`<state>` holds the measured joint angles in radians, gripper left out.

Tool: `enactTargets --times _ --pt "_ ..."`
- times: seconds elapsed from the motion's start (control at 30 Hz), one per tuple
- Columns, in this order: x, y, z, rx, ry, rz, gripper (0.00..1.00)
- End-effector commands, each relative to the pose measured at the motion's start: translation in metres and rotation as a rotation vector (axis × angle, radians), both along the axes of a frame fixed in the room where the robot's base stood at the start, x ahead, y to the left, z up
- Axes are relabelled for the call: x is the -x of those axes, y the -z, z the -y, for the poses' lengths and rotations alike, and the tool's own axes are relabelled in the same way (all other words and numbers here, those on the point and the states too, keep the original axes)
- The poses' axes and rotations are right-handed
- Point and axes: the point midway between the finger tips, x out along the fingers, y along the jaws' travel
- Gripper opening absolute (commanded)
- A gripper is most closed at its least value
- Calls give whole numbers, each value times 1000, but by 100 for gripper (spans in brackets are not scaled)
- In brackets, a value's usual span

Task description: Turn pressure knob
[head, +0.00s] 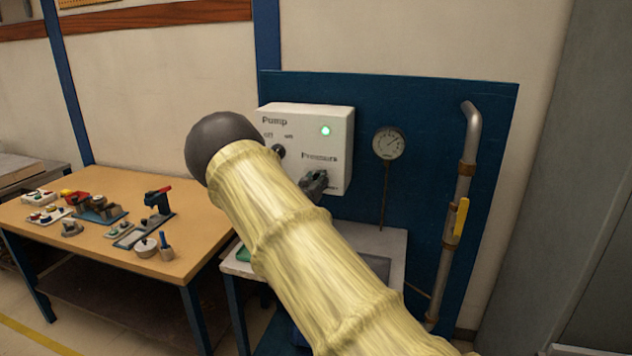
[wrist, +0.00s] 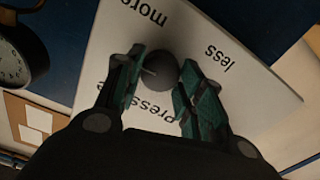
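The white pump control box (head: 340,125) is mounted on a blue panel, with a "Pressure" label. In the wrist view the round dark pressure knob (wrist: 160,70) shows on the white face (wrist: 110,45), between the words "more", "less" and "Pressure". My gripper (wrist: 161,72) has its two green-padded fingers spread, one on each side of the knob, with narrow gaps that look clear of it. Whether either pad touches lightly is hard to tell. In the head view my gripper (head: 314,184) is a dark shape below the "Pressure" label, and the knob is hidden there.
A lit green lamp (head: 325,131) and a pump switch (head: 279,151) are on the box. A round gauge (head: 389,143) and a pipe with a yellow valve handle (head: 461,217) stand to the right. A wooden table (head: 120,190) with several small devices stands at left.

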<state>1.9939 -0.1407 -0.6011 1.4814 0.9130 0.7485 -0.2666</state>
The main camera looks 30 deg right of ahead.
Motion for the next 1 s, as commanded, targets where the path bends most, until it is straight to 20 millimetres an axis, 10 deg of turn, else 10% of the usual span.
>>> enactTargets --times 0.77,0.8,1.0 --pt "1 0 1 -77 2 91 14" --pt "1 0 1 -77 2 91 44" --pt "1 0 1 -76 1 90 60"
